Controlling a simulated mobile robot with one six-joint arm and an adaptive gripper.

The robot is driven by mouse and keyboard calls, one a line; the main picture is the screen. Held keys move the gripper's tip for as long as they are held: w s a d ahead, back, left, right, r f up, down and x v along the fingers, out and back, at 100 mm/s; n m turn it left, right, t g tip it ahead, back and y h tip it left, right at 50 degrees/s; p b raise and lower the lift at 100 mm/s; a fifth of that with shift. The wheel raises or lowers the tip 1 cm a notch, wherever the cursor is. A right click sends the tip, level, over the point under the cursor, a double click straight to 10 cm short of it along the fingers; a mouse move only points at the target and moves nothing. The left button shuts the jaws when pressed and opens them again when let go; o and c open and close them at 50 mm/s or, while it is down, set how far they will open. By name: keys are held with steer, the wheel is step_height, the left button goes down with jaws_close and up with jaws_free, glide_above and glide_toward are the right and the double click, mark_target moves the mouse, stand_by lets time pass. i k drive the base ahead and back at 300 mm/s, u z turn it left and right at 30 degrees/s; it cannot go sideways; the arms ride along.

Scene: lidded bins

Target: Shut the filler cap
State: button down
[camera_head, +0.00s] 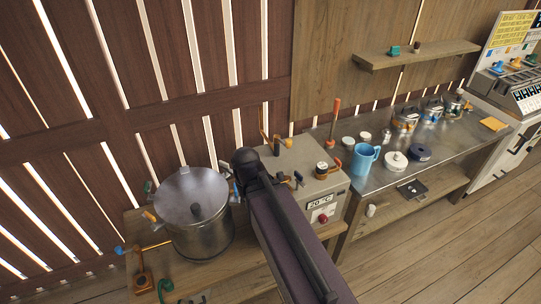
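A grey box-shaped machine (309,160) with a small "20 °C" display and a red button (323,218) stands right of my dark arm. Small orange and black fittings (276,146) stand at the machine's back left. My arm rises from the bottom and covers the machine's left side. I cannot make out my gripper's fingers; they seem hidden behind the arm.
A large lidded metal pot (195,215) stands left of my arm, with coloured handles around it. On the metal-topped bench (375,205) to the right stand a blue jug (363,160), a white lidded pot (395,161) and several tins. A slatted wooden wall (110,90) closes the back.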

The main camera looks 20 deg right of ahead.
mark_target(280, 175)
steer(key=z, duration=0.35)
steer(key=k, duration=1.4)
steer(key=u, duration=0.3)
steer(key=i, duration=1)
